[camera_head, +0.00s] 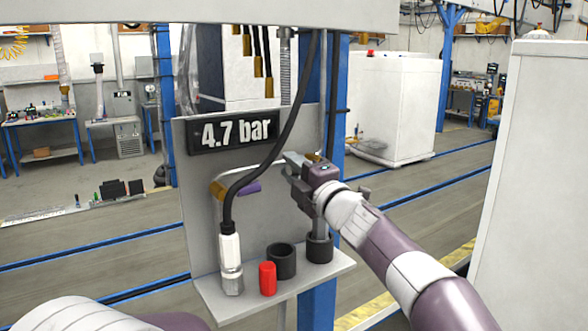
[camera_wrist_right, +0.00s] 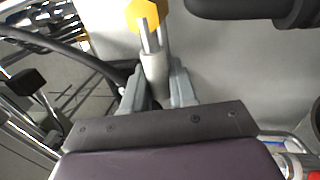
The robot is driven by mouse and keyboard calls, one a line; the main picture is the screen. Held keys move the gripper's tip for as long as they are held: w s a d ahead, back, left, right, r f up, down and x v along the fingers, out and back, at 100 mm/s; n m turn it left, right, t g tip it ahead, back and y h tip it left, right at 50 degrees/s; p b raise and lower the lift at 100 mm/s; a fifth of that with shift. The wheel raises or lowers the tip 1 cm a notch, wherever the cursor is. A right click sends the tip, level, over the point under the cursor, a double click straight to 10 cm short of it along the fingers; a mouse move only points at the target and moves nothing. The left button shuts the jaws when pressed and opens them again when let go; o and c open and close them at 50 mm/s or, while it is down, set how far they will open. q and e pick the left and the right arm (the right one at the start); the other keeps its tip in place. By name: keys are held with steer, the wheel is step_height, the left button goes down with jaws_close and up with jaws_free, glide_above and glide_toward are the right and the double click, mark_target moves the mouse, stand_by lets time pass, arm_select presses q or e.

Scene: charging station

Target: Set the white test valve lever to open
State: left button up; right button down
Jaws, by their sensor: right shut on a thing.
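My right gripper (camera_head: 294,166) is in front of the grey panel (camera_head: 205,235), to the right of and below the pressure display (camera_head: 232,132), which reads 4.7 bar. The rod's end carries a yellow piece (camera_wrist_right: 143,14). I cannot tell for certain whether this rod is the white test valve lever, since the gripper covers that spot in the head view. A purple piece (camera_head: 249,187) sits on the panel left of the gripper. My left gripper is out of view.
A black hose (camera_head: 273,150) crosses the panel to a white-and-metal fitting (camera_head: 231,262) on the shelf (camera_head: 250,303). A red cap (camera_head: 267,279) and black cups (camera_head: 281,262) stand beside it. A blue post (camera_head: 320,300) is behind. A white cabinet (camera_head: 540,180) stands at right.

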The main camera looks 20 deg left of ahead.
steer(key=c, duration=1.1)
jaws_free()
steer(key=shift+a+f, duration=0.1)
steer(key=shift+f, duration=0.2)
steer(key=shift+o, duration=0.3)
steer(key=shift+s+r, duration=0.2)
steer(key=shift+f, duration=0.1)
steer(key=shift+s+d+f+b, duration=0.15)
steer(key=shift+d+b, duration=0.25)
steer(key=shift+b, duration=0.05)
steer(key=b+v, duration=0.4)
steer(key=v, duration=0.8)
steer(key=shift+b, duration=0.4)
